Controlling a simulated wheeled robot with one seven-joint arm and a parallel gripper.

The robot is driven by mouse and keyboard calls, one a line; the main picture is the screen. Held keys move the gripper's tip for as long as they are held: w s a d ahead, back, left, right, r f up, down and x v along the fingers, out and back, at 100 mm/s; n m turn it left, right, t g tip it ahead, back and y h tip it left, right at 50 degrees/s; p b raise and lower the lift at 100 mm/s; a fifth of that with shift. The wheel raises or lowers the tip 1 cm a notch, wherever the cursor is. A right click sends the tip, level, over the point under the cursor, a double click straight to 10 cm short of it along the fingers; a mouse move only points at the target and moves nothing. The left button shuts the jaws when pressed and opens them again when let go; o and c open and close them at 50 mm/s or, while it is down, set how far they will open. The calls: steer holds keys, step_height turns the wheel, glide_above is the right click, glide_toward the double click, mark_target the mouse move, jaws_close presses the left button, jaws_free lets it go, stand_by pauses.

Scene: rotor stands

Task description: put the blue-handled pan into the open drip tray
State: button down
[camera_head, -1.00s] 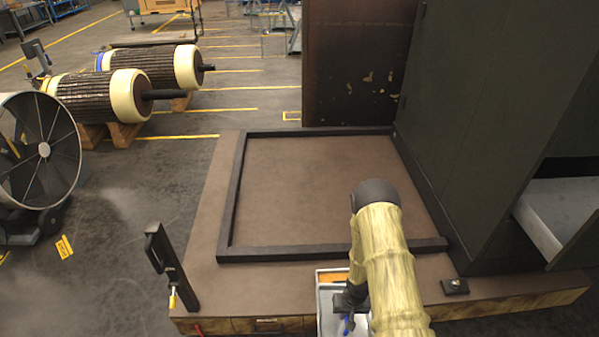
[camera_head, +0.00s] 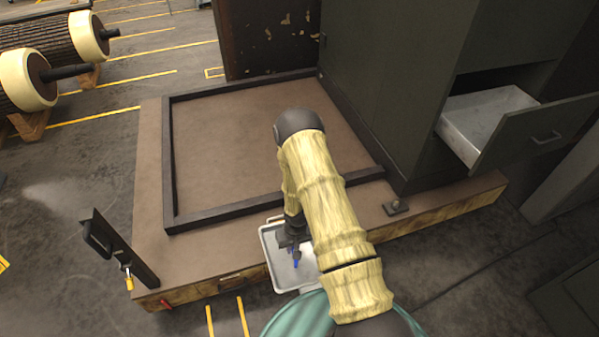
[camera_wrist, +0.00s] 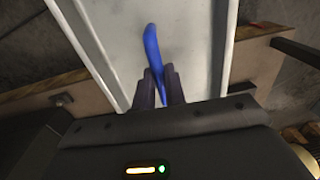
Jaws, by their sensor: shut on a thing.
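The pale grey, rimmed pan (camera_head: 283,275) is at the platform's front edge in the head view. Its blue handle (camera_head: 296,263) shows beside my gripper (camera_head: 294,248), partly hidden by my arm. In the wrist view the blue handle (camera_wrist: 153,45) runs between the two dark fingers of my gripper (camera_wrist: 161,85), shut on it, with the pale pan (camera_wrist: 195,40) behind. Where handle and pan join is hidden. A pale, open tray (camera_head: 470,125), which looks like the drip tray, sits in a pulled-out drawer of the dark cabinet at right. It looks empty, and the pan is apart from it.
A brown platform (camera_head: 150,190) with a dark raised frame (camera_head: 240,208) lies ahead. The dark cabinet (camera_head: 390,80) stands on its right side. A black upright bracket (camera_head: 120,245) stands at its front left. Rotors (camera_head: 40,60) rest at far left. Floor below the drawer is clear.

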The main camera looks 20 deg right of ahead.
step_height(320, 180, up, 12)
steer(key=w, duration=0.3)
steer(key=shift+d+r, duration=0.15)
steer(key=shift+r, duration=0.1)
